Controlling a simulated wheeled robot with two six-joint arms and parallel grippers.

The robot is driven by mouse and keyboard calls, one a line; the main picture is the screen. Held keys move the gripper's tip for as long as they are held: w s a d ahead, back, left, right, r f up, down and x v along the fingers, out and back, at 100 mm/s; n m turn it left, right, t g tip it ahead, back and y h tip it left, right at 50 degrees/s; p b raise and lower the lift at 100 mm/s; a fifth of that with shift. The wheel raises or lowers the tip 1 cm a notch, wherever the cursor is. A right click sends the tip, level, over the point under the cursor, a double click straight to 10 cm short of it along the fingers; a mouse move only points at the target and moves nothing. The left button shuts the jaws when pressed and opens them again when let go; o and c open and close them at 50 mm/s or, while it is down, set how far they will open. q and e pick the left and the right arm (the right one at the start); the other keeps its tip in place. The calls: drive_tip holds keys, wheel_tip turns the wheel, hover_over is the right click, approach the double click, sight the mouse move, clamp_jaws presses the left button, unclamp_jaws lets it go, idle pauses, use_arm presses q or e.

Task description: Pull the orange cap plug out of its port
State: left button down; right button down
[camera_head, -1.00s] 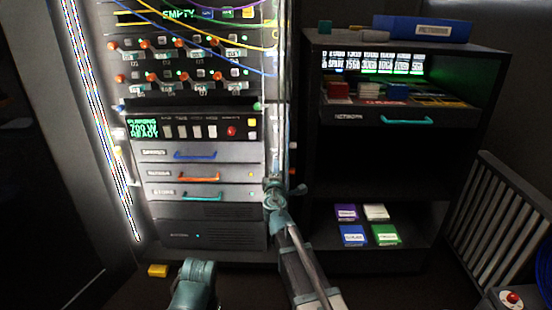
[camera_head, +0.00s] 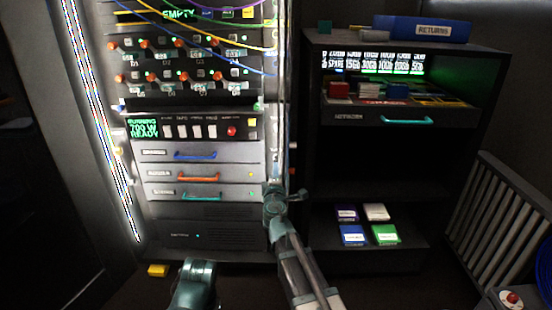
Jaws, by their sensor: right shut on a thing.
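My right gripper (camera_head: 276,188) is at the right edge of the tall equipment rack (camera_head: 205,212), reached by my right arm from below. It is shut, and its fingers are small and dark against the rack's edge. The orange cap plug in its grip is mostly hidden behind the gripper and wrist, so I cannot tell whether it is still in its port. My left gripper is not in view; a teal part of my own arm shows at the bottom centre.
The rack carries looping cables, rows of orange-tipped switches (camera_head: 145,44) and three drawers with blue, orange and teal handles (camera_head: 198,177). A dark shelf unit (camera_head: 318,150) stands close on the right. A yellow block (camera_head: 158,270) lies on the floor.

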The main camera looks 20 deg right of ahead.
drive_tip(key=v, duration=0.8)
drive_tip(key=shift+s, duration=0.4)
